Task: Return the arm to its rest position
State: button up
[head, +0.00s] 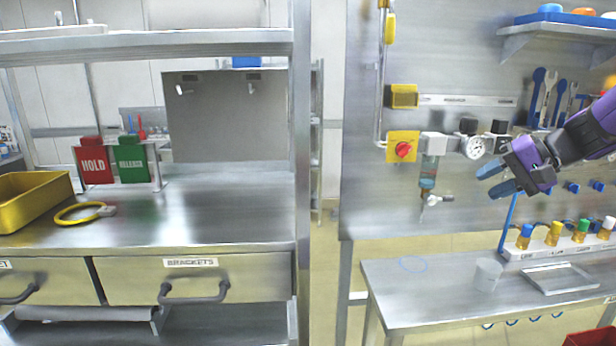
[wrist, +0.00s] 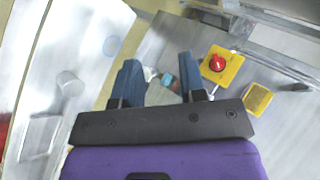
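My gripper (head: 498,179) is at the right of the head view, raised in front of the metal back panel and above the right-hand bench. Its blue fingers point left. In the wrist view my gripper (wrist: 160,75) shows two blue fingers standing apart, with nothing held between them. Part of my purple and dark arm runs out of the head view at the right edge.
A yellow box with a red knob (head: 403,149), a dial gauge (head: 474,147) and tools hang on the panel. Below, the right bench (head: 400,290) holds a clear cup (head: 487,275) and a rack of capped vials (head: 560,245). A shelf (head: 560,32) juts out above.

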jog(key=s+a+r+n+h, duration=0.1)
jog(key=s+a+n+h, duration=0.1)
jog(key=s, duration=1)
jog(key=s+a+r+n+h, duration=0.1)
jog(key=s+a+n+h, duration=0.2)
jog(key=s, duration=1)
jog(key=a+h, duration=0.1)
jog(key=h, duration=0.2)
jog(key=shift+a, duration=0.2)
